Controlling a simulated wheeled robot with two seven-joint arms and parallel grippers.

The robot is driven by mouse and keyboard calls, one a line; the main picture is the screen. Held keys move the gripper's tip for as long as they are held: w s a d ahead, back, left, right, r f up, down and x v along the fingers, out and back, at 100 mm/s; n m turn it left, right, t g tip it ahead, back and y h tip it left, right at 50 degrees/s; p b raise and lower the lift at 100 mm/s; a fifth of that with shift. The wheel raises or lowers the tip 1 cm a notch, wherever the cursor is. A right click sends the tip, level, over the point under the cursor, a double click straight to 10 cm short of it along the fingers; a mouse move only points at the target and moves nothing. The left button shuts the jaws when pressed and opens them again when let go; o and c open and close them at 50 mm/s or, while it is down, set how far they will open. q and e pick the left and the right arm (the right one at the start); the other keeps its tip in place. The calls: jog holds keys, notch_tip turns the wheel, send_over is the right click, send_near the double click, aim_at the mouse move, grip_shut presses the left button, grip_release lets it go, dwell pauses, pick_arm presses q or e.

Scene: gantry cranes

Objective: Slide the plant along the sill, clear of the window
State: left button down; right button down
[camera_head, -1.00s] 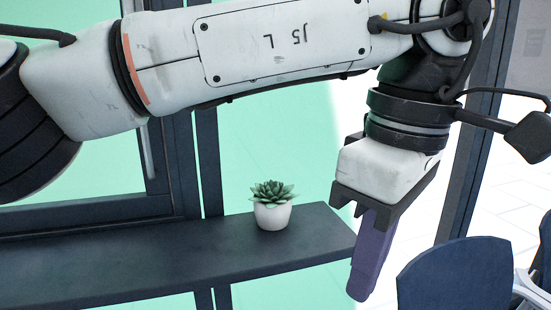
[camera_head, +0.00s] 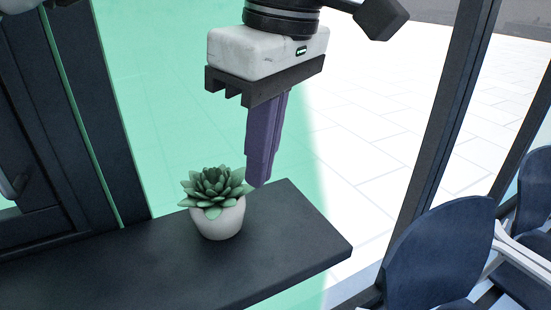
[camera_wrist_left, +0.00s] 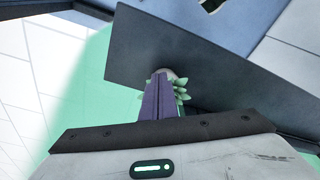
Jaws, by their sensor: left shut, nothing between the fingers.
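The plant (camera_head: 217,203) is a green succulent in a small white pot, upright on the dark sill (camera_head: 290,240) near its right end. My left gripper (camera_head: 259,184) points down just to the right of the plant, its purple fingers shut and empty. The fingertips are close to the plant's leaves; I cannot tell whether they touch. In the left wrist view the shut fingers (camera_wrist_left: 160,80) cover part of the plant (camera_wrist_left: 181,88), whose leaves show to their right. The window frame (camera_head: 75,120) stands at the left behind the sill. My right gripper does not show.
Dark blue chairs (camera_head: 440,250) stand at the right, beyond the sill's right end. A dark upright post (camera_head: 440,130) rises behind them. The sill's top is bare to the left and right of the pot.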

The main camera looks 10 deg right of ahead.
aim_at(214, 172)
pick_arm(q)
jog(key=w+a, duration=0.4)
jog(key=a, duration=0.1)
jog(key=shift+w+a, duration=0.15)
jog(key=shift+w, duration=0.2)
jog(key=shift+w+a+f, duration=0.2)
jog(key=shift+f, duration=0.05)
jog(key=shift+s+f, duration=0.15)
jog(key=shift+f, duration=0.5)
jog(key=shift+d, duration=0.1)
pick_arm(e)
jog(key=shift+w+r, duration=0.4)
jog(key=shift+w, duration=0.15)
